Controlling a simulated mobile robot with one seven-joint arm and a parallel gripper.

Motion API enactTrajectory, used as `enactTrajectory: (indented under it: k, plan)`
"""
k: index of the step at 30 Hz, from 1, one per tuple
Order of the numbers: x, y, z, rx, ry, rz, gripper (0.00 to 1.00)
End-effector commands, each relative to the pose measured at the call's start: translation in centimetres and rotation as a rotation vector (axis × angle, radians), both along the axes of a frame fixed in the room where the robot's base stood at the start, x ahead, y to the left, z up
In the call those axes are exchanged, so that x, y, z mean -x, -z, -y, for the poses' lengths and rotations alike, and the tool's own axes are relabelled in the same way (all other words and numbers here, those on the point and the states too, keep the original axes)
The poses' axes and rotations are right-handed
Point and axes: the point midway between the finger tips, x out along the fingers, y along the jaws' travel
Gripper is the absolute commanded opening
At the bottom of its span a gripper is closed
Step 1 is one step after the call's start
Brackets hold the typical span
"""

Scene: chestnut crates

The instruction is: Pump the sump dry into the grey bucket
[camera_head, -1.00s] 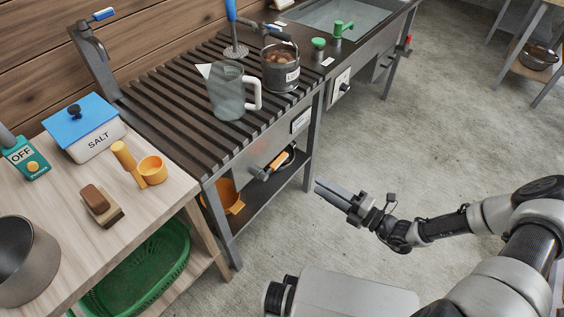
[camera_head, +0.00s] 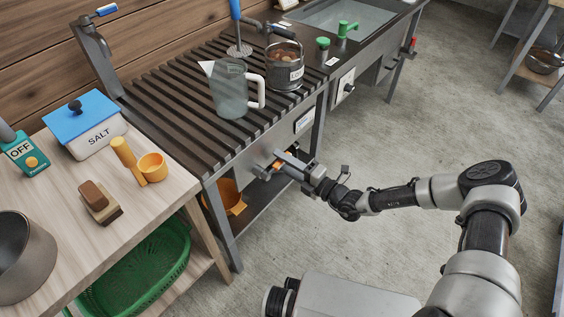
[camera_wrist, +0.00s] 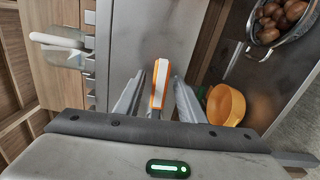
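My gripper (camera_head: 287,166) is at the front of the slatted bench, at a lever handle with an orange and white grip. In the wrist view the grip (camera_wrist: 160,85) lies between my two fingers (camera_wrist: 158,95), which stand apart with a gap showing on both sides. A grey bucket-like vessel (camera_head: 285,77) with a hoop handle and a label stands on the slats with brown round things in it. A basin (camera_head: 340,16) is set into the bench's far end. I cannot tell which thing is the sump.
A clear jug (camera_head: 231,92) with a white handle stands on the slats (camera_head: 180,110). An orange tub (camera_head: 233,197) and a metal bowl of chestnuts (camera_wrist: 263,35) are below the bench top. The left table holds a salt box (camera_head: 96,143) and a grey pot (camera_head: 22,262).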

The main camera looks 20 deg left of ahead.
Motion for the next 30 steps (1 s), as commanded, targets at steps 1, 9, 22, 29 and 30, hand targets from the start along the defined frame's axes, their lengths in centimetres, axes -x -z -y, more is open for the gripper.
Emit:
enactTrajectory:
  k: [1, 9, 22, 29, 30]
  plan:
    - [-0.11, 0.04, -0.26, 0.0, 0.0, 0.0, 0.36]
    - [-0.22, -0.01, -0.43, 0.0, 0.001, 0.0, 0.36]
    - [-0.19, -0.01, -0.4, 0.0, 0.0, 0.001, 0.0]
    - [-0.19, -0.17, 0.08, 0.005, 0.0, 0.013, 0.0]
    - [-0.19, -0.22, 0.31, 0.008, 0.0, 0.018, 0.0]
